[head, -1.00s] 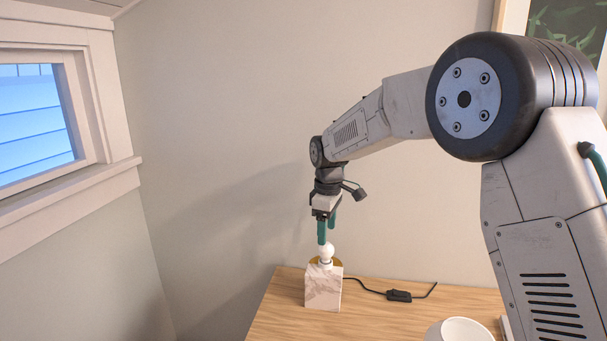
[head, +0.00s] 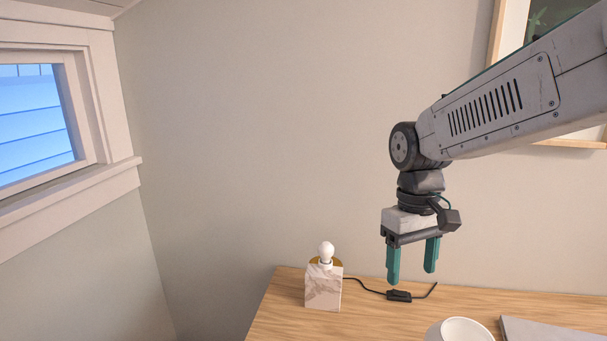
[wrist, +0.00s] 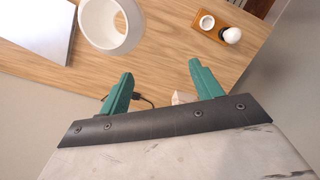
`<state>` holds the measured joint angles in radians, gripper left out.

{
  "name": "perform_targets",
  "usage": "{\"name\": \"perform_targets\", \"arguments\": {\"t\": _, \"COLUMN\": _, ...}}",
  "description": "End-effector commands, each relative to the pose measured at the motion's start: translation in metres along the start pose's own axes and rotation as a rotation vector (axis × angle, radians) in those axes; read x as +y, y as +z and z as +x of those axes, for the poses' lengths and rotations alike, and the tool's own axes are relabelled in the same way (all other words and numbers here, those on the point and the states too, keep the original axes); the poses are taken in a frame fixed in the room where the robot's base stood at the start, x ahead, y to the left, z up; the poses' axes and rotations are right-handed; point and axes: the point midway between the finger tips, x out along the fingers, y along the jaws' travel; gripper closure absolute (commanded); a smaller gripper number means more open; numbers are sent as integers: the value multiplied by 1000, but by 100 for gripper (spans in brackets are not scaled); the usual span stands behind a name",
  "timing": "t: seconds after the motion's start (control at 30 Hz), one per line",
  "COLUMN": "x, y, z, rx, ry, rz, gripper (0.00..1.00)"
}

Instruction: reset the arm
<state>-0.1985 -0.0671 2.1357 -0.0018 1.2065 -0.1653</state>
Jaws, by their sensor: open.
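My gripper (head: 412,274) hangs in the air above the wooden desk, fingers pointing down. Its two teal fingers are apart with nothing between them. In the wrist view the open fingers (wrist: 160,72) reach over the desk top. A small lamp with a marble block base (head: 323,290) and a bare white bulb (head: 326,252) stands upright at the desk's left end. My gripper is to the right of the lamp and apart from it. In the wrist view a pale bit beside the right finger may be the lamp, mostly hidden.
A black cord with a switch (head: 399,296) lies on the desk (head: 375,318). A white round vessel (head: 460,331) and a flat grey object (head: 548,330) are at the front right. The wrist view shows a wooden tray (wrist: 209,32) with small white items. A framed picture hangs upper right.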

Motion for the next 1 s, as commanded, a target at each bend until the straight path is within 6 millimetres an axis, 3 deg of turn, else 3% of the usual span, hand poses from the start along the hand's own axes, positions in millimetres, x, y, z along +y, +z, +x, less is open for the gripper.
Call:
{"name": "perform_targets", "arguments": {"t": 0.03, "x": 2, "y": 26, "z": -2, "rx": 13, "ry": 0, "rz": 47, "gripper": 35}}
{"name": "perform_targets", "arguments": {"t": 0.2, "x": 3, "y": 102, "z": 2, "rx": 51, "ry": -2, "rz": 192, "gripper": 35}}
{"name": "perform_targets", "arguments": {"t": 0.43, "x": 0, "y": 179, "z": 17, "rx": 134, "ry": 3, "rz": 313, "gripper": 35}}
{"name": "perform_targets", "arguments": {"t": 0.6, "x": 0, "y": 202, "z": 15, "rx": 208, "ry": 13, "rz": 349, "gripper": 35}}
{"name": "perform_targets", "arguments": {"t": 1.0, "x": 3, "y": 206, "z": 8, "rx": 248, "ry": 20, "rz": 367, "gripper": 35}}
